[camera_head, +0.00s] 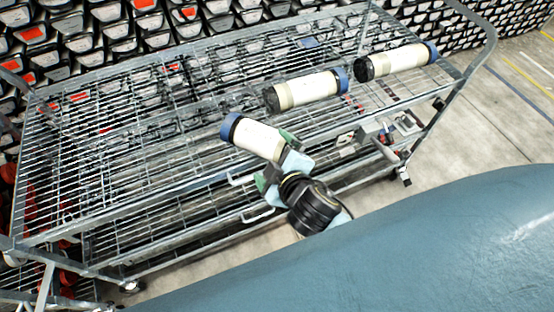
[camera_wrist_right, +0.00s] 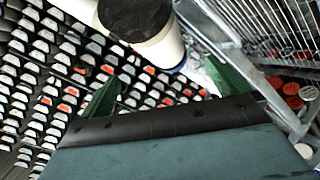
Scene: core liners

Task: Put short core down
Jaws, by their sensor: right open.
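A short white core with a blue end cap (camera_head: 255,137) lies tilted at the front edge of the cart's top wire shelf, or just above it; I cannot tell whether it rests there. My right gripper (camera_head: 276,160) is open, its green fingers apart around the core's near right end. In the right wrist view the core (camera_wrist_right: 162,48) shows at the top with a black end facing the camera and a blue far end. The open right gripper (camera_wrist_right: 162,72) shows a green finger on each side below it. My left gripper is in neither view.
Two other white cores, a middle one (camera_head: 305,90) and a far right one (camera_head: 398,60), lie on the wire cart (camera_head: 110,150). The left part of its top shelf is bare. Racks of grey and orange bins (camera_head: 120,30) stand behind. Floor (camera_head: 510,110) is open at right.

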